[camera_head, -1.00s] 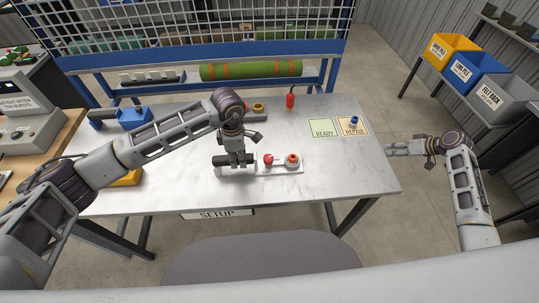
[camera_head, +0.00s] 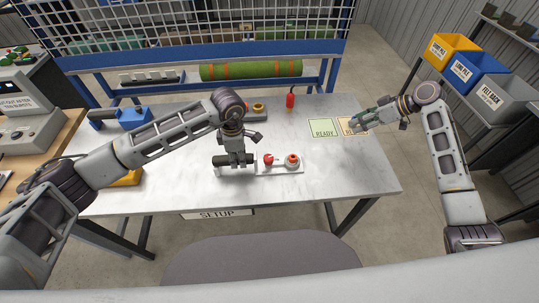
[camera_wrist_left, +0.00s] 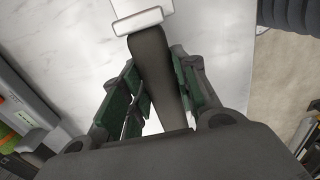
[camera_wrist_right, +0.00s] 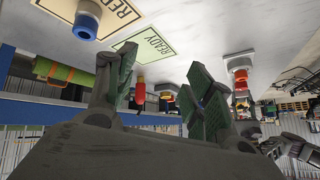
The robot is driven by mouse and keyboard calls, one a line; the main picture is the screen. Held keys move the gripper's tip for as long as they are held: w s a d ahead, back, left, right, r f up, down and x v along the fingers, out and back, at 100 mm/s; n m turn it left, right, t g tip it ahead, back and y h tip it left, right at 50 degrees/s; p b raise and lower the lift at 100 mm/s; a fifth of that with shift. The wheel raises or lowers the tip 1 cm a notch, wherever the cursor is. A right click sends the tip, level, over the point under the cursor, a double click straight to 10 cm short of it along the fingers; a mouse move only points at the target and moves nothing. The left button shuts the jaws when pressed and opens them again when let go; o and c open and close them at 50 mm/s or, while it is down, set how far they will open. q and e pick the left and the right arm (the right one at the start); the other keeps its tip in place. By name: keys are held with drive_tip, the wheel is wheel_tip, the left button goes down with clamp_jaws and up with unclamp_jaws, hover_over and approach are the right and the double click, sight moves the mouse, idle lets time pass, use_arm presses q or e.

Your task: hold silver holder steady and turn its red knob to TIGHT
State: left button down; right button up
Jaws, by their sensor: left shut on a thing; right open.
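The silver holder (camera_head: 280,170) lies on the table's front middle, a pale flat plate with a dark handle at its left end. Two red parts stand on it: a small red piece (camera_head: 268,160) and a round red knob (camera_head: 292,160) on a pale base. The knob's marking is too small to read. My left gripper (camera_head: 236,162) is shut on the dark handle, which shows between its fingers in the left wrist view (camera_wrist_left: 157,75).
The green READY square (camera_head: 322,128) is clear. A red-handled tool (camera_head: 290,101) and a yellow-topped device (camera_head: 258,108) stand behind. The right front table is free.

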drive_tip(key=s+a+r+n+g, duration=0.1)
drive_tip(key=a+r+n+g, duration=0.15)
drive_tip(key=a, duration=0.55)
drive_tip(key=a+r+n+g, duration=0.1)
drive_tip(key=a+n, duration=0.3)
drive_tip(key=a, duration=0.5)
drive_tip(key=n+g+h, duration=0.2)
drive_tip(key=n+h, duration=0.1)
drive_tip(key=n, duration=0.3)
approach(269, 157)
drive_tip(key=v, duration=0.2)
drive_tip(key=shift+d+r, duration=0.25)
drive_tip(key=shift+r, duration=0.1)
drive_tip(key=shift+f, duration=0.15)
drive_tip(key=shift+x, duration=5.85)
drive_tip(key=shift+a, duration=0.2)
drive_tip(key=shift+c, duration=0.2)
drive_tip(key=c, duration=1)
